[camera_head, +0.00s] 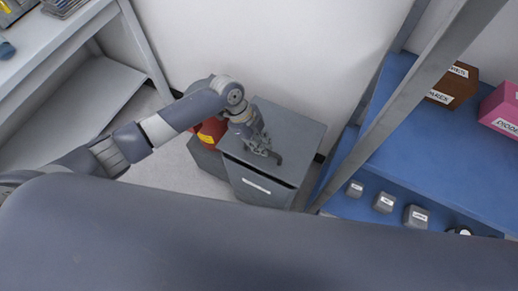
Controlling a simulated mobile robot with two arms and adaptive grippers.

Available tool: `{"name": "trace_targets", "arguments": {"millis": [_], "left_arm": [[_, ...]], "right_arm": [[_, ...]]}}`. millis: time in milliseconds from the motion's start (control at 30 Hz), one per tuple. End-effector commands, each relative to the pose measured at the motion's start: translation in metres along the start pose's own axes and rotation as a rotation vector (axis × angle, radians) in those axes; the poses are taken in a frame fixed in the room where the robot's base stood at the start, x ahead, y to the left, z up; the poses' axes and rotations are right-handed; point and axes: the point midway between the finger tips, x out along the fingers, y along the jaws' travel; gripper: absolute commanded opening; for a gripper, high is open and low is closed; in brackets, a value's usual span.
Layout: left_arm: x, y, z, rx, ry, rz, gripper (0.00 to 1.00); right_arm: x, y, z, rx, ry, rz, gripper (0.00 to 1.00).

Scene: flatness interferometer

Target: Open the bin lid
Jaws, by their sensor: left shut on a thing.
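A grey bin (258,189) with a white label on its front stands on the floor against the wall. Its flat grey lid (298,126) lies on top and looks closed, with a dark gap below its front edge. The fingers hide the exact place of contact. My right gripper is not in view.
A red object with a yellow label (211,129) sits on a second grey box (207,158), left of the bin. A blue shelf unit (400,135) with a grey post (412,92) stands close on the right. A white bench (62,40) is at the left.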

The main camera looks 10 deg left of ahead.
Motion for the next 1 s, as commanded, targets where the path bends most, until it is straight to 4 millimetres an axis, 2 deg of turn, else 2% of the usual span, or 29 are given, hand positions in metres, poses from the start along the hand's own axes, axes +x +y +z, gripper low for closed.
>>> {"name": "trace_targets", "arguments": {"millis": [33, 300, 500, 800, 1000], "left_arm": [[-0.011, -0.007, -0.005, -0.011, 0.000, 0.026, 0.00], [-0.043, -0.031, -0.019, -0.078, 0.001, 0.187, 0.00], [-0.061, -0.049, -0.026, -0.074, 0.001, 0.179, 0.00], [-0.078, -0.071, -0.032, -0.074, 0.000, 0.173, 0.00], [-0.081, -0.076, -0.033, -0.075, -0.001, 0.173, 0.00]], "right_arm": [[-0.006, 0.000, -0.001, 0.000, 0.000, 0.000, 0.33], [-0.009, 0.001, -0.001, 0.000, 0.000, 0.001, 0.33], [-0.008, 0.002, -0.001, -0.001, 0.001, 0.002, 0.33], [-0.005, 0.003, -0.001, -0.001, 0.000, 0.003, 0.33], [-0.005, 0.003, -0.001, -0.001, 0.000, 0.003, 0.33]]}}
